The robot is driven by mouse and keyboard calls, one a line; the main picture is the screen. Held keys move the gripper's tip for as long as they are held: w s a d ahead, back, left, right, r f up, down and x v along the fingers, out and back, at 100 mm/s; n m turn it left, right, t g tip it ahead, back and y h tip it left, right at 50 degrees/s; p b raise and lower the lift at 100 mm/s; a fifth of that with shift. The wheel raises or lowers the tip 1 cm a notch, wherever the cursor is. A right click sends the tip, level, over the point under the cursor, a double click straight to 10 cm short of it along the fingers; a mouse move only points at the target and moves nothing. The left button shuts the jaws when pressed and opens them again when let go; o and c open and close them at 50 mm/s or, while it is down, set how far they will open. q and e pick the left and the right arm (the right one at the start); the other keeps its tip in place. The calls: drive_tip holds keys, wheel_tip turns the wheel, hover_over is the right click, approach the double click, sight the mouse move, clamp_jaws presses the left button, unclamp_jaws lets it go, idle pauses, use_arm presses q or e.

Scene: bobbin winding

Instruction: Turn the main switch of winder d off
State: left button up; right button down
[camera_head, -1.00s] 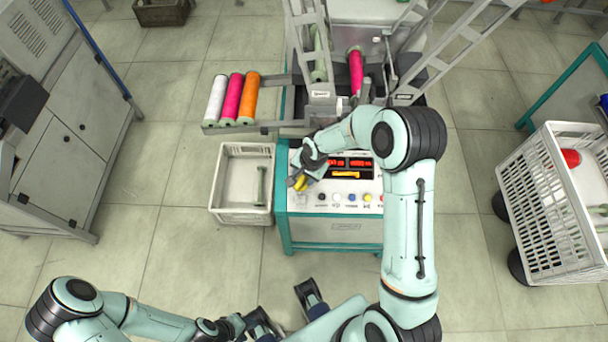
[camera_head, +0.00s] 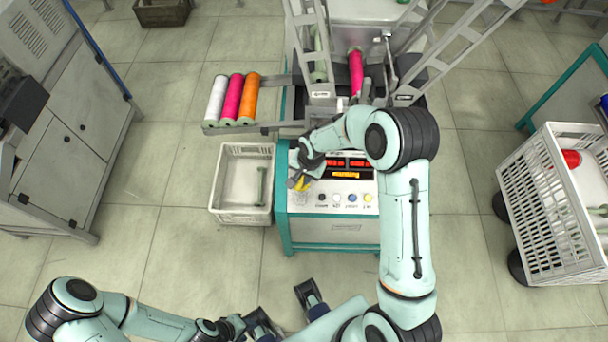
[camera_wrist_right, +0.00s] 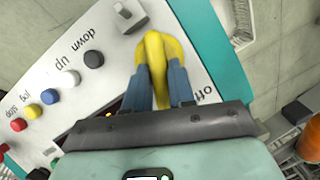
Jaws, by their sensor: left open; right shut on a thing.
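The winder (camera_head: 330,228) has a sloped grey control panel with a teal frame, at the centre of the head view. The yellow main switch (camera_wrist_right: 155,60) is on this panel, near the word "off" in the right wrist view. My right gripper (camera_head: 299,184) is shut on its yellow handle, with a blue finger on either side. My fingers hide part of the handle, and the "on" mark is not in view. My left gripper (camera_head: 277,300) is open and empty in front of the winder, apart from the panel.
Grey, white, blue and yellow buttons line the panel beside the switch; a grey toggle (camera_wrist_right: 128,14) is close to it. A white crate (camera_head: 240,216) stands left of the winder. Spools (camera_head: 235,98) lie on a rack above it. A basket trolley (camera_head: 547,215) stands right.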

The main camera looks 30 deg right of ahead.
drive_tip(key=n, duration=0.2)
drive_tip(key=n+g+h, duration=0.1)
drive_tip(key=a+n, duration=0.1)
drive_tip(key=n, duration=0.1)
drive_tip(key=shift+w+n+g+h, duration=0.3)
drive_tip(key=shift+w+h, duration=0.1)
drive_tip(key=shift+a+n+h+b, duration=0.2)
drive_tip(key=shift+n+h, duration=0.2)
drive_tip(key=shift+n, duration=0.65)
drive_tip(key=shift+a+n+h+b, duration=0.15)
drive_tip(key=shift+n+h, duration=0.25)
drive_tip(key=shift+n, duration=0.65)
drive_tip(key=c, duration=1)
unclamp_jaws()
drive_tip(key=shift+c, duration=0.2)
drive_tip(key=p+v, duration=0.1)
drive_tip(key=v, duration=1.2)
drive_tip(key=shift+w, duration=0.25)
drive_tip(key=shift+a+r, duration=0.15)
